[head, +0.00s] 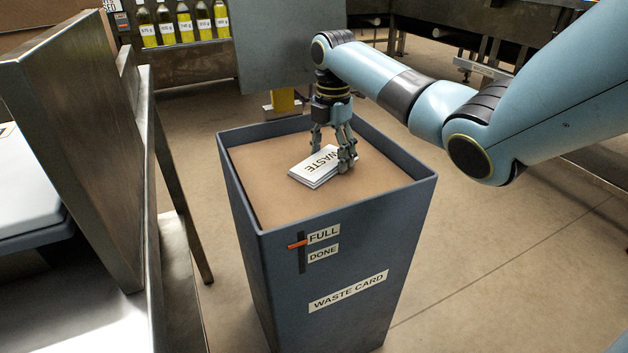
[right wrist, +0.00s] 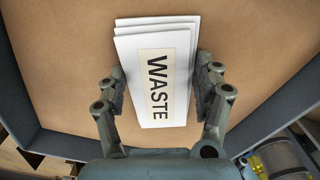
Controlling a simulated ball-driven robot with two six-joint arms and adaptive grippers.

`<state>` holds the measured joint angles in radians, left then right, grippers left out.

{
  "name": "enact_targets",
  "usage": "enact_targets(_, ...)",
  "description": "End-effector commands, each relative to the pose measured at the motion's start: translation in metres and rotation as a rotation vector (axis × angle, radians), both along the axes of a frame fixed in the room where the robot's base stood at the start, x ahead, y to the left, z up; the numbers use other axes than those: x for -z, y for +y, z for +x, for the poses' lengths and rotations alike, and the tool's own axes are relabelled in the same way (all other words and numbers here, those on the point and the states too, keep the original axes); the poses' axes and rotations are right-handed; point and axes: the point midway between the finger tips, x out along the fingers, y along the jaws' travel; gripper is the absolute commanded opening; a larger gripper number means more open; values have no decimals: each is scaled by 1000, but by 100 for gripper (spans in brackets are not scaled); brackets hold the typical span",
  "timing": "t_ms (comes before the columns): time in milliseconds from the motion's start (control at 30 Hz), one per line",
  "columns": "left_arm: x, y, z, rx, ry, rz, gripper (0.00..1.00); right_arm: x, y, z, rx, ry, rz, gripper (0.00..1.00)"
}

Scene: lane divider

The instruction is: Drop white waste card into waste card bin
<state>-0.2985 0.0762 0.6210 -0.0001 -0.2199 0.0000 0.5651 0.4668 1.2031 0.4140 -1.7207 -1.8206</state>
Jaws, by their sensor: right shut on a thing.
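The white waste card (head: 309,173) is a small stack of white sheets with a "WASTE" label. It is inside the rim of the dark blue waste card bin (head: 262,280), over the brown surface in it; I cannot tell whether it touches that surface. In the right wrist view the card (right wrist: 180,110) lies between the two fingers. My right gripper (head: 334,160) comes down from above and is shut on the card's sides; it also shows in the right wrist view (right wrist: 160,95). My left gripper is not in view.
The bin front has a slider (head: 298,244) with an orange marker by "FULL", above "DONE". A metal bench (head: 120,200) stands at the left. Several yellow bottles (head: 183,22) stand on a shelf at the back. Floor right of the bin is clear.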

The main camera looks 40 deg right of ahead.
Motion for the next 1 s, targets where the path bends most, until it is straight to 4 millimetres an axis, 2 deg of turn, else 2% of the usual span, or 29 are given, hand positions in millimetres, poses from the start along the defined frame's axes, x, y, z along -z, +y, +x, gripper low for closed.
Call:
enact_targets(100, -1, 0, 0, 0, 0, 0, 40, -1, 0, 0, 0, -1, 0, 37)
enact_targets(133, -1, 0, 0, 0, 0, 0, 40, -1, 0, 0, 0, -1, 0, 72)
enact_targets(300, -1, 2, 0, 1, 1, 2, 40, -1, 0, 0, 0, -1, 0, 94)
enact_targets(667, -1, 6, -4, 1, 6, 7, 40, -6, 0, 1, -1, -1, 0, 95)
enact_targets(767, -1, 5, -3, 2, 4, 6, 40, -19, 0, 1, -1, -4, -1, 95)
enact_targets(1000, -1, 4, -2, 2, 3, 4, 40, -73, 0, 1, -1, -5, -2, 95)
